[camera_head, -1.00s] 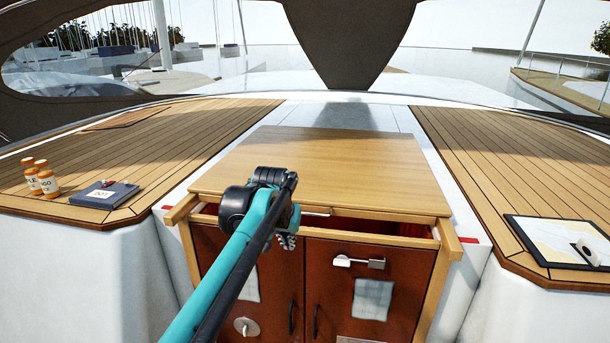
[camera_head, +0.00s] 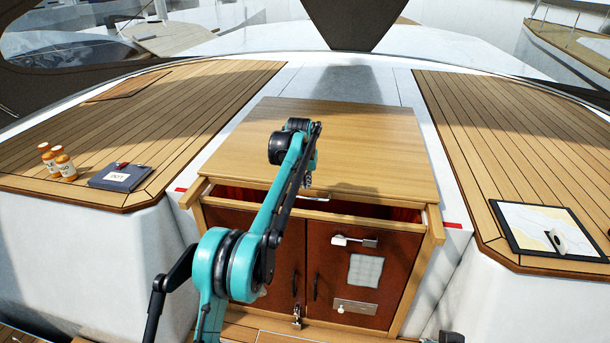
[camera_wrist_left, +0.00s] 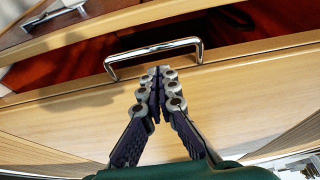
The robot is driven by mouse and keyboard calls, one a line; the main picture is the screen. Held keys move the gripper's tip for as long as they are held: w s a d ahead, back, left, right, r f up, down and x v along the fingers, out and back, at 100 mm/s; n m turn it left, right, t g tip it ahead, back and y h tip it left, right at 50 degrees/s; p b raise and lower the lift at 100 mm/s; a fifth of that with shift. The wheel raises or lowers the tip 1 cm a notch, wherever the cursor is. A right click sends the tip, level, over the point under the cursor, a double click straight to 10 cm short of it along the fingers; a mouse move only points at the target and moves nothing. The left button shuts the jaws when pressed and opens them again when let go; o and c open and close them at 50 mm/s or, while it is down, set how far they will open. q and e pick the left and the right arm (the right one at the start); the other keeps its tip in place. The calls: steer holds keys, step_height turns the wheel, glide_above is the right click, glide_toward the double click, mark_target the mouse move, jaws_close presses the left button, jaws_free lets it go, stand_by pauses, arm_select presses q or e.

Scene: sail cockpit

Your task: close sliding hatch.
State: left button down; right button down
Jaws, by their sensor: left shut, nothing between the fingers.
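The sliding hatch (camera_head: 375,145) is a light wood panel on top of the companionway. A strip of dark red interior shows between its front edge and the wooden front frame (camera_head: 340,217), so it stands partly open. A metal bar handle (camera_head: 315,199) sits at the hatch's front edge; it also shows in the left wrist view (camera_wrist_left: 150,50). My left gripper (camera_head: 308,184) is over the hatch near this handle. In the left wrist view its fingers (camera_wrist_left: 160,74) are shut and empty, with tips close to the bar on the hatch side; contact is unclear. My right gripper is not seen.
Red-brown doors (camera_head: 335,270) with a latch (camera_head: 354,241) stand below the opening. A chart board (camera_head: 545,230) lies on the right deck. The hatch top is clear.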

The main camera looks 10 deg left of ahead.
arm_select(q)
steer(key=x, duration=0.4)
steer(key=shift+w+f+p, duration=0.1)
steer(key=shift+f+p, duration=0.05)
steer(key=shift+p, duration=0.2)
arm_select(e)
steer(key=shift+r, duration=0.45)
